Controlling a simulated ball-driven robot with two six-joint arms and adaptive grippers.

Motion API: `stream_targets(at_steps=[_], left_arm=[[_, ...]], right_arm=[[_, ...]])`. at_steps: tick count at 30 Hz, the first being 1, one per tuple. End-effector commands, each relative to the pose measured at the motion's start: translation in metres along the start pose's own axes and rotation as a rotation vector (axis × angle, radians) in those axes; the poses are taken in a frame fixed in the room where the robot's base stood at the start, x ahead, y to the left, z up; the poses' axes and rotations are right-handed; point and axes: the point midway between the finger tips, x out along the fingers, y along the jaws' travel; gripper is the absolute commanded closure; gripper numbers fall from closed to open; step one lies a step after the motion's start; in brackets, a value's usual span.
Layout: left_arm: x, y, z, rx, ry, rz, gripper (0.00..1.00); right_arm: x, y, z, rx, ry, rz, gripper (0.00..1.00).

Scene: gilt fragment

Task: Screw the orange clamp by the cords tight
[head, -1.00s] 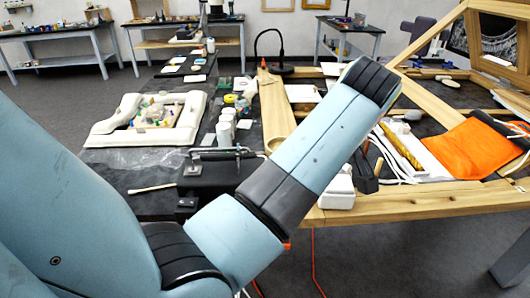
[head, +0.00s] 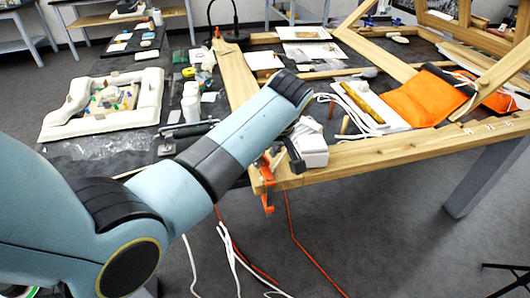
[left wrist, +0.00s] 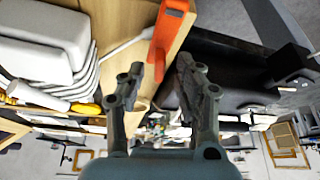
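The orange clamp (head: 267,188) sits at the near left corner of the wooden frame (head: 400,150), its lower part hanging below the edge. Red and white cords (head: 232,255) hang down below it. In the left wrist view the clamp's orange bar (left wrist: 168,42) lies just beyond my left gripper (left wrist: 160,68), across the gap between its fingertips. The fingers are apart with nothing between them; I cannot tell whether one touches the bar. In the head view my left forearm hides most of this gripper. My right gripper is in neither view.
A white box (head: 312,152) and white cords (head: 350,112) lie on the frame near the clamp. An orange cloth (head: 418,98) lies farther right. A padded white tray (head: 60,122) and small jars (head: 190,105) stand on the dark table at left.

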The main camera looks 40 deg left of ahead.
Motion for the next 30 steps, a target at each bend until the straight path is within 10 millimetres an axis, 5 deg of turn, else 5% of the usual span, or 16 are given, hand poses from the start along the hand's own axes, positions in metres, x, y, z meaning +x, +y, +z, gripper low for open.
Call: stream_targets(at_steps=[10, 18, 30], left_arm=[[0.005, 0.0, 0.0, 0.0, 0.0, 0.001, 0.66], [0.005, 0.0, 0.0, 0.0, 0.0, 0.001, 1.0], [0.004, 0.0, 0.0, 0.021, -0.001, 0.009, 1.0]], right_arm=[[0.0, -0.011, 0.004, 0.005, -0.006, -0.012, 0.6], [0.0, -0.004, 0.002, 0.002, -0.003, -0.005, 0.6], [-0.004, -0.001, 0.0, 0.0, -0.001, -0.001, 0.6]])
